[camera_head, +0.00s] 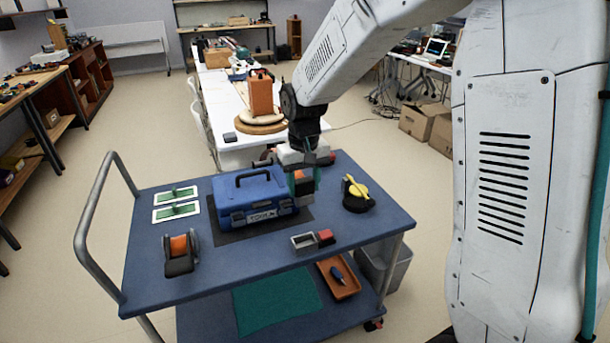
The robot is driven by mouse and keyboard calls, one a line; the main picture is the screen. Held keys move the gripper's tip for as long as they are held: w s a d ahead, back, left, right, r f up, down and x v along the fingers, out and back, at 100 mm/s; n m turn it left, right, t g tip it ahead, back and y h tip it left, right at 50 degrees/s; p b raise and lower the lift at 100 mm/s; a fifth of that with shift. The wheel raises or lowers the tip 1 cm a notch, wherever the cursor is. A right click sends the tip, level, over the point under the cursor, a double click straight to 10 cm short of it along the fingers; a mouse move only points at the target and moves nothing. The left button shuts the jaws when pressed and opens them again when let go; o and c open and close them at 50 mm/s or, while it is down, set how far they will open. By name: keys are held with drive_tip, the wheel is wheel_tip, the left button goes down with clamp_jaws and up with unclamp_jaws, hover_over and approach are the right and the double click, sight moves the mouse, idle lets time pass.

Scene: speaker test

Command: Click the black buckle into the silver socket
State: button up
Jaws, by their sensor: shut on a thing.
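The held piece is above and apart from the socket.
A blue toolbox (249,199) stands on a dark mat close to the gripper. A black-and-orange dispenser (179,257) is at left, two green-and-white cards (176,204) behind it. A yellow-and-black item (357,195) is at right. The cart top's (250,258) front is mostly clear.

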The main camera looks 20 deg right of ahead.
drive_tip(key=shift+w+f, duration=0.1)
drive_tip(key=shift+f, duration=6.45)
drive_tip(key=shift+f, duration=1.7)
drive_tip(key=o, duration=1)
wheel_tip(320, 180, up, 8)
